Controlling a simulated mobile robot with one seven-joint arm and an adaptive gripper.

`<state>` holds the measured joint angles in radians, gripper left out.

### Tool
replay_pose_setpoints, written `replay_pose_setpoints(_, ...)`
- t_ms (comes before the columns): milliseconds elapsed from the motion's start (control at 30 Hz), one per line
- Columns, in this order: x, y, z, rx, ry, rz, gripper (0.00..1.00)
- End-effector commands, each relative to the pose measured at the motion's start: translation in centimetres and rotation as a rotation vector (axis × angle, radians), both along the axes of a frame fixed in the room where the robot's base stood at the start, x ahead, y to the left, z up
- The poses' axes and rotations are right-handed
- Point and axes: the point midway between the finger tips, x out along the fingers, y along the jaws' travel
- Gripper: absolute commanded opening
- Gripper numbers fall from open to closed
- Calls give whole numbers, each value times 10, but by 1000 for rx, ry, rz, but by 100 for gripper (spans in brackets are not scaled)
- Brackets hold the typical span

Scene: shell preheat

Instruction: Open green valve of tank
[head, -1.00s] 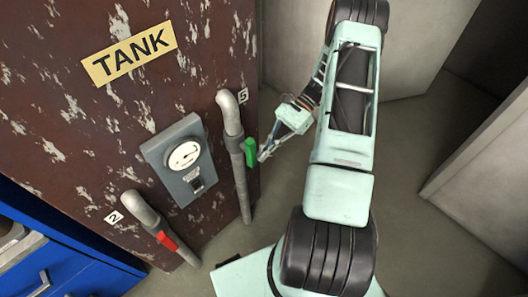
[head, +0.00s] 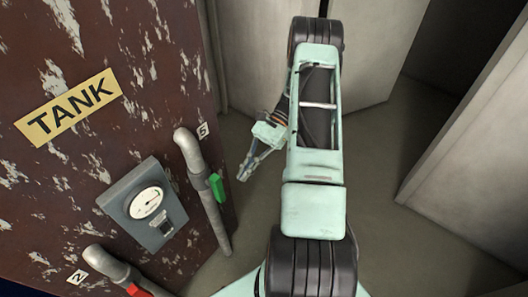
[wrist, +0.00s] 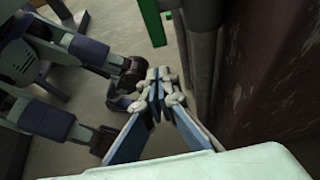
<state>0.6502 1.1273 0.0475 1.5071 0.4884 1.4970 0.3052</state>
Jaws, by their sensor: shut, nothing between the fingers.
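The brown, paint-chipped TANK (head: 66,107) stands on the left. A grey pipe (head: 192,155) marked 5 runs down its right edge and carries the green valve handle (head: 218,188), which hangs roughly along the pipe. The handle also shows at the top of the wrist view (wrist: 152,22), beyond my fingertips. My gripper (head: 243,177) is to the right of the handle, with a gap between them. In the wrist view my gripper (wrist: 158,78) has its fingertips together, with nothing between them.
A grey gauge box (head: 146,208) is on the tank face. A second pipe (head: 106,264) marked 2, with a red handle (head: 138,290), is lower left. Grey walls (head: 390,50) stand behind my arm. Floor (head: 400,240) is open at right.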

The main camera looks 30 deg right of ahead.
Motion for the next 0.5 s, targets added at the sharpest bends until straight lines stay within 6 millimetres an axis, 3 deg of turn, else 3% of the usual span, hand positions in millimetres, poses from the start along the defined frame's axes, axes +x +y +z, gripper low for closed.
replay_pose_setpoints(200, 13, -37, -1, 0, 1, 0, 0)
replay_pose_setpoints(500, 25, -69, 0, 1, 1, 0, 0)
